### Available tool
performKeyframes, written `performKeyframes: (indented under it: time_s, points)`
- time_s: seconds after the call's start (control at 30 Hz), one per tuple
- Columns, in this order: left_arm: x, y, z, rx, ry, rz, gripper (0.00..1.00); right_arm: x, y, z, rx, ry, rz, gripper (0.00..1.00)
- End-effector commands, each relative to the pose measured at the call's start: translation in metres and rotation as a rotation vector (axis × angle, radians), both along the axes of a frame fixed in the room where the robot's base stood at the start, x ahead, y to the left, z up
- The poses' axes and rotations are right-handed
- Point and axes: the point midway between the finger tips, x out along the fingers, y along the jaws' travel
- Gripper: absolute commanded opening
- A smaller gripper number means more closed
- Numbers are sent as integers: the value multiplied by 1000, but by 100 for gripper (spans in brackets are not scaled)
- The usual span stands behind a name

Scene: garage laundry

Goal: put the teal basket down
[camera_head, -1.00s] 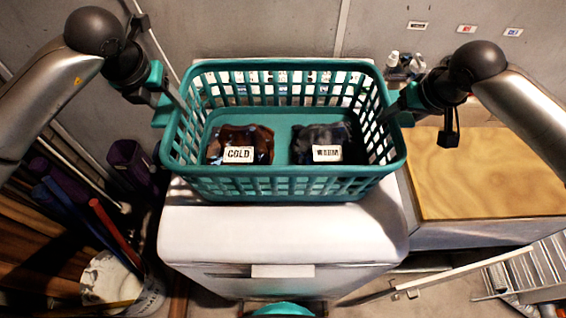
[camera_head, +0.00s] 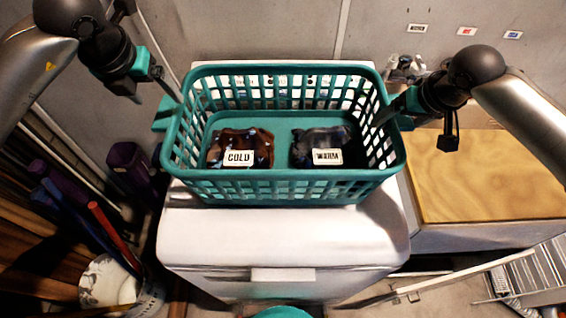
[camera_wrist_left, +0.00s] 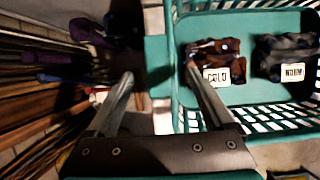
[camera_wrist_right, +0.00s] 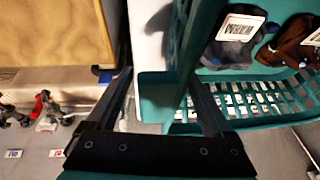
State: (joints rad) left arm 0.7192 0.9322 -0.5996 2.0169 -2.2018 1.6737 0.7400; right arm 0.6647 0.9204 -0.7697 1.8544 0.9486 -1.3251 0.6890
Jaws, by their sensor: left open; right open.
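The teal basket (camera_head: 285,190) rests upright on the white machine (camera_head: 285,235). Inside it are a brown bundle labelled COLD (camera_head: 255,143) and a dark bundle labelled WARM (camera_head: 305,150). My left gripper (camera_head: 174,96) is open at the basket's left end. In the left wrist view its fingers (camera_wrist_left: 160,78) are spread either side of the teal side handle (camera_wrist_left: 157,62). My right gripper (camera_head: 388,116) is open at the right end. In the right wrist view its fingers (camera_wrist_right: 158,80) stand apart with the other side handle (camera_wrist_right: 157,98) between them.
A wooden-topped surface (camera_head: 485,175) stands right of the machine. Small bottles (camera_head: 405,68) are behind the basket at right. Long poles and a white bucket (camera_head: 108,285) are at left, and a metal ladder (camera_head: 535,270) is at lower right. The machine's front top is clear.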

Motion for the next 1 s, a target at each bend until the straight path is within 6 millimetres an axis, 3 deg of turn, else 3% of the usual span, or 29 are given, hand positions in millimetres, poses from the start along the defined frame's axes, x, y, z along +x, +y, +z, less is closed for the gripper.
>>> performKeyframes:
  time_s: [0.23, 0.53, 1.0]
  points:
    - [-19, 0, 48, 2, -5, 0, 87, 0, 0, 0, 0, 0, 0, 86]
    - [-28, 0, 67, 3, 0, 0, 87, -2, -1, 6, 1, -2, 0, 86]
    - [-28, 0, 66, 3, 1, 0, 87, -36, -13, 89, -1, -3, 0, 86]
